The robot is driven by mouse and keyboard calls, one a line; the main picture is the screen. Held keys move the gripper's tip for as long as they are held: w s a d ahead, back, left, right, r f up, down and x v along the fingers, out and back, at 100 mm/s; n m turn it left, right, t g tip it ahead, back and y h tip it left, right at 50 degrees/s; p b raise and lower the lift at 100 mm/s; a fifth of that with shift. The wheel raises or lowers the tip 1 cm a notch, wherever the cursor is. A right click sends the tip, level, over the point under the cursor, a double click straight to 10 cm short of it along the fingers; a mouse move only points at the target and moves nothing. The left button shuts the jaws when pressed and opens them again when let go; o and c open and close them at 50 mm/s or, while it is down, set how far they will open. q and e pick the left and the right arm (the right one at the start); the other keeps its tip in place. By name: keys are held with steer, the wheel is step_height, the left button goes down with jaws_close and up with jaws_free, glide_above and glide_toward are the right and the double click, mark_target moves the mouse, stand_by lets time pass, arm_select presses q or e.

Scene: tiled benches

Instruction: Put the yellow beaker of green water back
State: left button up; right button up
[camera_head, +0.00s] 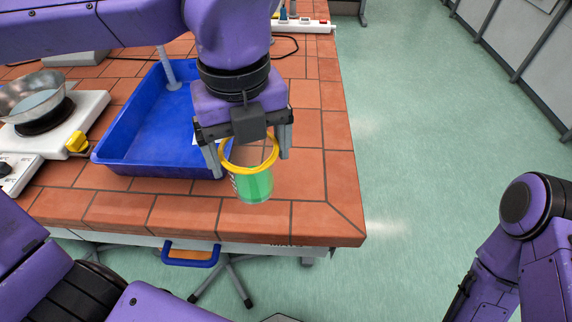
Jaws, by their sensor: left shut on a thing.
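The beaker of green water (253,186) has a yellow rim and clear walls with green liquid low inside. It is upright near the front right part of the tiled bench. My left gripper (248,158) comes down from above and is shut on the beaker near its yellow rim, one finger on each side. I cannot tell whether the beaker's base touches the tiles. My right arm (530,240) is at the right, over the floor; its gripper's fingers are not visible.
A blue tray (140,172) lies just left of the beaker. A hotplate (75,130) with a metal bowl (32,97) is farther left. A power strip (303,26) is at the back. The bench's right edge is close, with open floor beyond.

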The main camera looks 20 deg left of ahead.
arm_select(q)
steer(key=w+f+p, duration=0.1)
steer(key=w+f, duration=0.3)
steer(key=w+d+f+p, duration=0.1)
steer(key=w+f+p, duration=0.1)
steer(key=w+f, duration=0.2)
steer(key=w+f+p, duration=0.2)
steer(key=w+f, duration=0.2)
steer(key=w, duration=0.2)
steer(key=shift+d+f, duration=0.15)
steer(key=shift+f, duration=0.45)
steer(key=o, duration=1)
steer(key=shift+r, duration=0.1)
